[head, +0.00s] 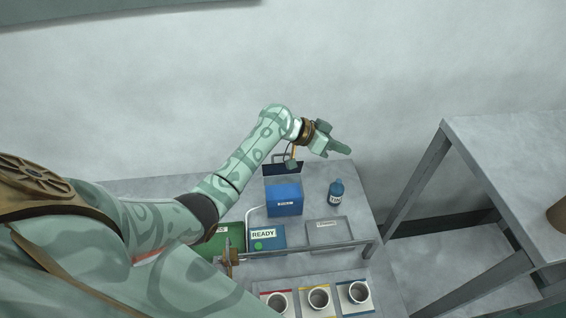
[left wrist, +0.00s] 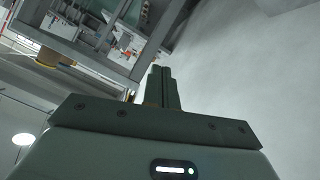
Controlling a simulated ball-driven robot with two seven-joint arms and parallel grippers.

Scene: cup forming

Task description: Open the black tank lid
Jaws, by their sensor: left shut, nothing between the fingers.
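A dark, light-rimmed rectangle (head: 272,169) shows at the top of the tank, just behind the blue box (head: 284,199) in the head view. My arm partly overlaps it, and I cannot tell whether it is the black lid or an opening. My left gripper (head: 343,149) is above and to the right of it, apart from it, pointing right. Its fingers are shut together and empty, as the left wrist view (left wrist: 163,85) also shows. My right gripper is not in view.
A blue bottle (head: 336,193) stands right of the blue box. A grey tray (head: 329,233), a blue READY box (head: 266,238) and a green box (head: 232,240) sit nearer. Another table (head: 510,150) is at right.

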